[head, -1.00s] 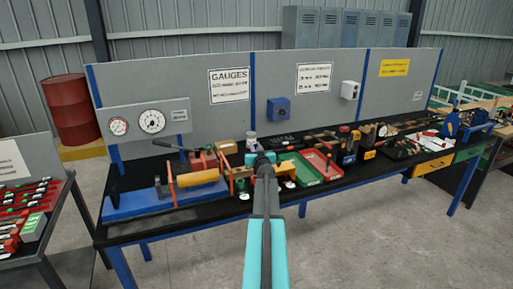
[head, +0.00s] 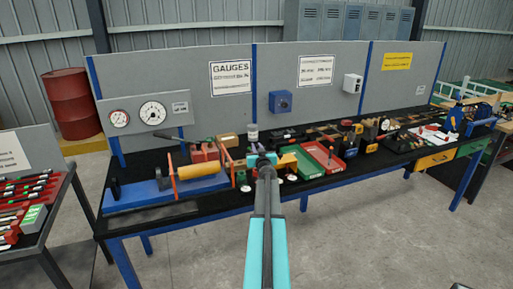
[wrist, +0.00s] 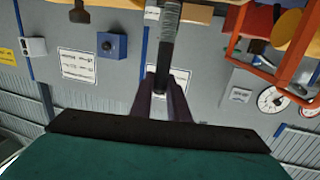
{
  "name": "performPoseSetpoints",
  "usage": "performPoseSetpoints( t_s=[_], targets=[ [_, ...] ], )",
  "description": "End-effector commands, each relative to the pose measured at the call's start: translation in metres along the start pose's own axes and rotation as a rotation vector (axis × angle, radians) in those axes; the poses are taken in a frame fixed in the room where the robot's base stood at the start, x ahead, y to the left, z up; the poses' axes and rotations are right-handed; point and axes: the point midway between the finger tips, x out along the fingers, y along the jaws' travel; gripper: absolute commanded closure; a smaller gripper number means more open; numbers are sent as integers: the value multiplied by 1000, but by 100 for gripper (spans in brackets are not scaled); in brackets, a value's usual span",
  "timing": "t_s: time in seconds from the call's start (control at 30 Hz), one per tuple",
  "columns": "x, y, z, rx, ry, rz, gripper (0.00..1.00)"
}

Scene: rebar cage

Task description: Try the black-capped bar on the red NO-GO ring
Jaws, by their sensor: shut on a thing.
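My gripper (head: 262,160) is in front of the bench in the head view, with its jaws and the bar hard to make out there. In the wrist view my gripper (wrist: 160,92) is shut on a bar (wrist: 163,72), a dark shaft with a grey ribbed length beyond it. The bar sticks straight out from between the fingers, and its far end runs out of the top of the picture. I cannot make out the red NO-GO ring in either view.
The black bench carries a blue fixture with a yellow roller (head: 199,172), a red tray (head: 341,170), a green tray (head: 312,173) and a whitish jar (head: 252,133). A GAUGES sign (head: 230,78) hangs behind. A side table (head: 50,215) stands left; the floor in front is clear.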

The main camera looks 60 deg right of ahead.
Motion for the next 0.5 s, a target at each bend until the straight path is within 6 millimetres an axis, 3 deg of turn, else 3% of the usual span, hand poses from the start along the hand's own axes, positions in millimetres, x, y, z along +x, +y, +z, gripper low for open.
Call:
performPoseSetpoints(
  t_s=[0.5],
  targets=[
    [1,-1,12,0,1,-1,100]
  ],
)
